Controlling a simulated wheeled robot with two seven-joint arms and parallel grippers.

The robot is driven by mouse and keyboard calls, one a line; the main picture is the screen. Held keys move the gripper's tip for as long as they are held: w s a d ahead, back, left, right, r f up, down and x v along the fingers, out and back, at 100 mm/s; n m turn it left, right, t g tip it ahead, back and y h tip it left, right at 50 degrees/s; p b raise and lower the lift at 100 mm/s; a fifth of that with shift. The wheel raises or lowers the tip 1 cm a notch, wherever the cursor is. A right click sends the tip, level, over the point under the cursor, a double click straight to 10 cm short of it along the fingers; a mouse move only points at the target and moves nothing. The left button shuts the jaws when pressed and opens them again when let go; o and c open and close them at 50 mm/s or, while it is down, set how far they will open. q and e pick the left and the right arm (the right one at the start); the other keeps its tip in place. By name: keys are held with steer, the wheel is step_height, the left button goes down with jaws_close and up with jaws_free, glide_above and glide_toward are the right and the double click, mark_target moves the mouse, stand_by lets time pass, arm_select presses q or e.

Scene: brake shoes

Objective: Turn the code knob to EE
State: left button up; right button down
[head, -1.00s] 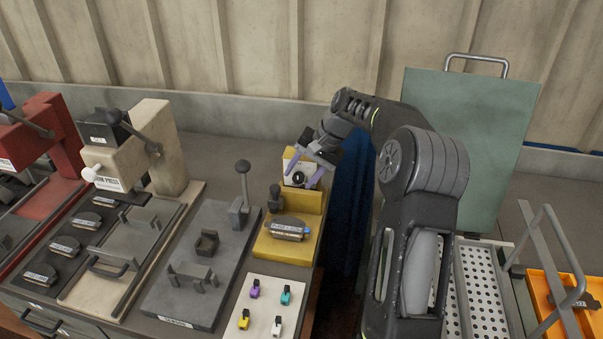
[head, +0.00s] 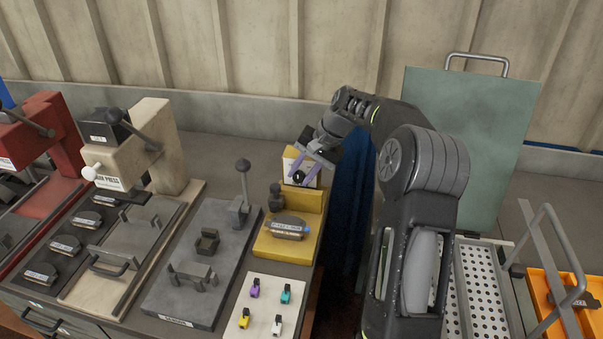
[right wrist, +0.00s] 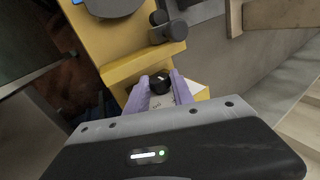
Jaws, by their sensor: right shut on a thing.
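The code knob (right wrist: 159,85) is a small black round knob on a white dial plate, on the back part of the yellow fixture (right wrist: 128,65). It also shows in the head view (head: 298,177). The dial's lettering is too small and covered to read. My left gripper is not in view.
A brake shoe (head: 289,227) lies on the yellow fixture (head: 268,246). A white card with several small coloured clips (head: 262,307) is in front. A grey lever fixture (head: 215,217) and a beige press (head: 150,140) stand to the left.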

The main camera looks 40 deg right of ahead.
steer(key=shift+a+r+g+h+p, duration=0.1)
steer(key=shift+r+g+h+p, duration=0.25)
steer(key=shift+p, duration=0.9)
steer(key=g+h+p, duration=0.1)
steer(key=p, duration=0.1)
steer(key=g+h+p, duration=0.1)
steer(key=p, duration=0.1)
steer(key=shift+w+a+g, duration=0.15)
steer(key=shift+w+g, duration=0.1)
steer(key=shift+g+p, duration=0.3)
steer(key=shift+p, duration=0.2)
steer(key=shift+w+f+g+h, duration=0.2)
steer(key=shift+g+h, duration=0.45)
steer(key=shift+g, duration=0.05)
steer(key=shift+w+a+f+g+h+p, duration=0.1)
steer(key=shift+g+h+p, duration=0.05)
steer(key=shift+g+h, duration=0.3)
steer(key=shift+a+g+h+p, duration=0.1)
steer(key=shift+g+h+p, duration=0.05)
steer(key=shift+g+h, duration=0.25)
